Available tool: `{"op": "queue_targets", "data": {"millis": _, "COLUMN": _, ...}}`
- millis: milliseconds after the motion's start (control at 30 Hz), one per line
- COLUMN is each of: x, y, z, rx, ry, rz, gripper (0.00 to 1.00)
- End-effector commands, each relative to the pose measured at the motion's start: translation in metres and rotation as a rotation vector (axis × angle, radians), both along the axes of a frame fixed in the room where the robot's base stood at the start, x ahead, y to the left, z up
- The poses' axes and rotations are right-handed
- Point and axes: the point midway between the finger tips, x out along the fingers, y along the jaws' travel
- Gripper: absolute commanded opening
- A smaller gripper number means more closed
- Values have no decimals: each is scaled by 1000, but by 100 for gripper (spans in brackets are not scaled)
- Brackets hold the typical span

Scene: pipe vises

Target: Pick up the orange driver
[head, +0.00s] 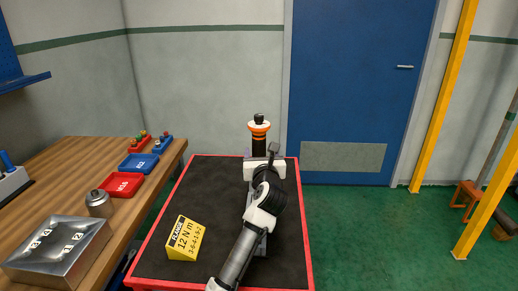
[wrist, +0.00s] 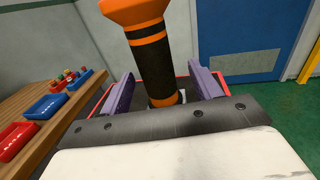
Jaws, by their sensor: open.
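The orange driver (head: 259,135) stands upright at the far end of the red-edged cart, with an orange top and a dark body with orange bands. In the wrist view the driver (wrist: 150,50) rises between the two purple fingers of my gripper (wrist: 160,92). My gripper is open, with one finger on each side of the driver and a visible gap to each. In the head view my arm hides the driver's lower part and most of my gripper.
The cart (head: 150,250) has a dark top and a yellow block (head: 184,239) reading "FLANGE 12 N m". A wooden bench (head: 60,180) at left holds a red tray (head: 121,185), a blue tray (head: 139,163), a metal can (head: 98,203) and a metal box (head: 60,250).

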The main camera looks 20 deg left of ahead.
Motion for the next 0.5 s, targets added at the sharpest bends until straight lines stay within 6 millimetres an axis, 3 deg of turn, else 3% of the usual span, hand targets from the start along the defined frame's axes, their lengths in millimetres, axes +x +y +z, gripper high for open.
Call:
{"op": "queue_targets", "data": {"millis": 300, "x": 36, "y": 20, "z": 6, "rx": 1, "ry": 0, "rz": 0, "gripper": 63}}
{"op": "queue_targets", "data": {"millis": 500, "x": 43, "y": 24, "z": 5, "rx": 0, "ry": -1, "rz": 1, "gripper": 63}}
